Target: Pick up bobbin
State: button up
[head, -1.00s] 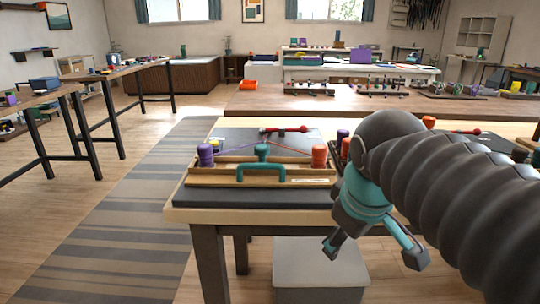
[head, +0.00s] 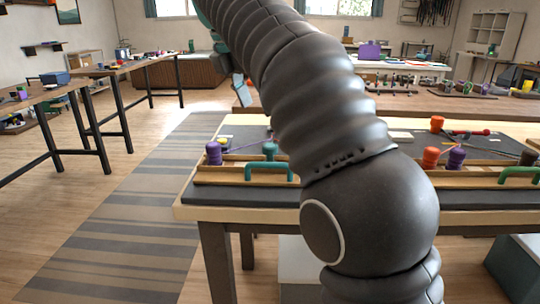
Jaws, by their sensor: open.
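On the near table, a purple bobbin (head: 214,153) stands upright at the left end of a wooden tray (head: 225,177), with a teal bobbin (head: 270,150) to its right. An orange bobbin (head: 430,157) and another purple bobbin (head: 456,157) stand side by side at a second wooden tray (head: 455,181) on the right. Another orange piece (head: 437,122) stands farther back. My gripper (head: 240,90) is partly hidden behind my arm, above and beyond the left tray. Its visible finger is apart from the bobbins. My arm covers the table's middle.
Each tray has a green handle, left (head: 268,170) and right (head: 518,172). A red-handled tool (head: 467,132) lies at the back right. A longer brown table (head: 420,106) stands behind. The striped rug (head: 110,230) on the left is clear.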

aim_at(268, 146)
jog(key=x, duration=0.8)
jog(key=shift+w+f, duration=0.15)
jog(key=shift+a+b+x, duration=0.2)
jog(key=shift+x, duration=1.1)
jog(key=shift+a+b+x, duration=0.2)
jog(key=shift+x, duration=1.15)
jog(key=shift+w+f, duration=0.1)
grip_shut()
